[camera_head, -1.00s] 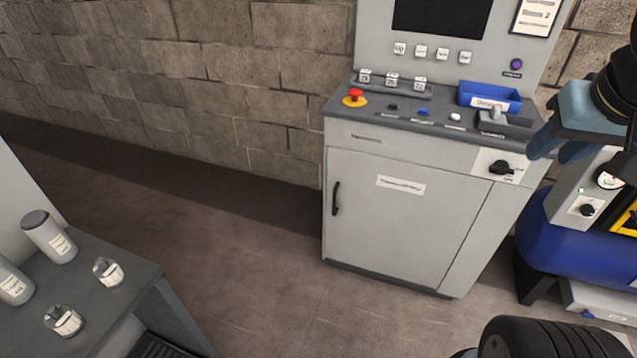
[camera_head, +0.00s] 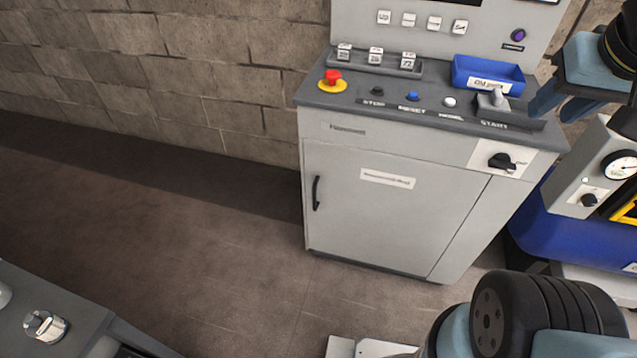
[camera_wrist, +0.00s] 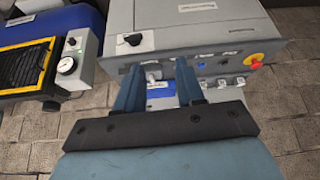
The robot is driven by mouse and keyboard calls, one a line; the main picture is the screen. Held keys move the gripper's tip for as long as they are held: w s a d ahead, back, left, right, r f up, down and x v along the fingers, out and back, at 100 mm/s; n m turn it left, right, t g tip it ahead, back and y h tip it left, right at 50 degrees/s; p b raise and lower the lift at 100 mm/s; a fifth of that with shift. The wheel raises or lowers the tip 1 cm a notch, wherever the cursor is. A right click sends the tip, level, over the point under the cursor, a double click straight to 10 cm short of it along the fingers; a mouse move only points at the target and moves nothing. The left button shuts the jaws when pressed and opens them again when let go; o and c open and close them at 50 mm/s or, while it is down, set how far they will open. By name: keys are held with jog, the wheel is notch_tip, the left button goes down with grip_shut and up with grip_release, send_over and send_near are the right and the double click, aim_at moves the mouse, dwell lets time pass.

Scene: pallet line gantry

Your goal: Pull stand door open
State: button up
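The stand is a grey control cabinet with a sloped panel. Its door (camera_head: 390,210) is closed, flush with the front, and has a white label. A black vertical handle (camera_head: 316,192) is on the door's left side. My gripper (camera_head: 558,105) is at the upper right in the head view, beside the panel's right end and well right of the handle. In the wrist view my gripper (camera_wrist: 160,84) has its two blue fingers apart with nothing held between them. The stand (camera_wrist: 205,40) shows upside down beyond the fingers; the handle cannot be made out there.
A blue tray (camera_head: 488,74) and a red emergency button (camera_head: 332,80) are on the panel. A blue machine with a gauge (camera_head: 620,168) stands close on the right. A grey table (camera_head: 75,325) is at lower left. The floor (camera_head: 200,240) left of the stand is clear.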

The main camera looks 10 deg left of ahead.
aim_at(315, 208)
jog(key=shift+w, duration=0.1)
jog(key=w+a+f+n+g+h, duration=0.2)
jog(key=w+a+f+n, duration=0.15)
jog(key=w, duration=0.35)
jog(key=w+a+f+n+g+h, duration=0.1)
jog(key=w+a+f+n+g, duration=0.15)
jog(key=w+f, duration=0.3)
jog(key=w+a+f+n+t+h, duration=0.1)
jog(key=w+a+f+n+h, duration=0.7)
jog(key=a+f, duration=0.6)
jog(key=a+f+n+t, duration=0.75)
jog(key=a+f, duration=0.65)
jog(key=f, duration=0.3)
jog(key=s+a+f+n+t+y, duration=0.2)
jog(key=s+a+f+n+t, duration=0.15)
jog(key=f, duration=0.35)
jog(key=s+a+f+n+t+y, duration=0.2)
jog(key=a+f+n, duration=0.15)
jog(key=f, duration=0.25)
jog(key=s+a+f+n+t+y, duration=0.2)
jog(key=f+n, duration=0.2)
jog(key=f, duration=0.3)
jog(key=x, duration=1.3)
jog(key=shift+w, duration=0.1)
jog(key=shift+c, duration=0.2)
